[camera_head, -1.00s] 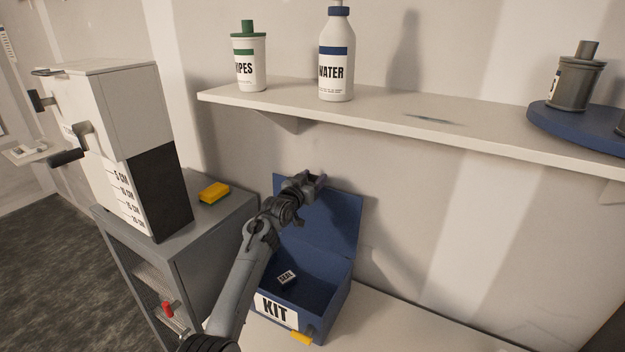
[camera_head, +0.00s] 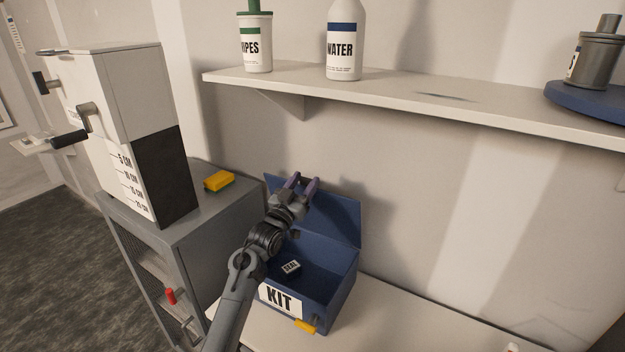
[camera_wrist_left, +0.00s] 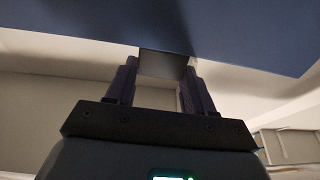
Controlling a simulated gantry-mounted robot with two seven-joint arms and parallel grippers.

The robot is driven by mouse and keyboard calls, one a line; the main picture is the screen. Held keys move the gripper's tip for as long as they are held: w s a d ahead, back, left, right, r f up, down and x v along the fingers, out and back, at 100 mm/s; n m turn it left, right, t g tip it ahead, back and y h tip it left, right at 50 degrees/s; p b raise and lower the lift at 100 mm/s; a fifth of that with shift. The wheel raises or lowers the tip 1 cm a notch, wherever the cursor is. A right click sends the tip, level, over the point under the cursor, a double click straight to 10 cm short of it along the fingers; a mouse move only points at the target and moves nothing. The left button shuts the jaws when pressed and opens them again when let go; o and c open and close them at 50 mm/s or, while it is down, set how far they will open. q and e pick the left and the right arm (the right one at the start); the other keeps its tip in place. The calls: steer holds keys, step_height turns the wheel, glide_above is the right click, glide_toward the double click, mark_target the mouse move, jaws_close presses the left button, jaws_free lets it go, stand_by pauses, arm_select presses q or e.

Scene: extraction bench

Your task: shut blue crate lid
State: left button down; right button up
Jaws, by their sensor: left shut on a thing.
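The blue crate (camera_head: 338,301), marked KIT, stands on the white bench. Its blue lid (camera_head: 338,218) is open and stands up at the back, near the wall. My left gripper (camera_head: 301,183) is at the upper left edge of the lid, fingers pointing up. In the left wrist view the lid (camera_wrist_left: 240,35) spans the top as a broad blue sheet at the fingertips (camera_wrist_left: 162,70). The exact contact is hard to see. My right gripper is not in view.
A small box marked SEAL (camera_head: 290,266) lies inside the crate. A shelf (camera_head: 420,98) with bottles runs above. A grey cabinet (camera_head: 215,240) stands to the left, a yellow block (camera_head: 219,181) on top.

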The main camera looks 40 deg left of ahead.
arm_select(q)
steer(key=s+f+t+b, duration=0.3)
steer(key=s+b, duration=0.2)
steer(key=s, duration=0.1)
steer(key=shift+s+d+f, duration=0.25)
steer(key=shift+s+d, duration=0.15)
steer(key=shift+c, duration=2)
jaws_free()
steer(key=b+v, duration=0.1)
steer(key=v, duration=0.9)
steer(key=shift+s+f, duration=0.2)
steer(key=shift+f, duration=0.2)
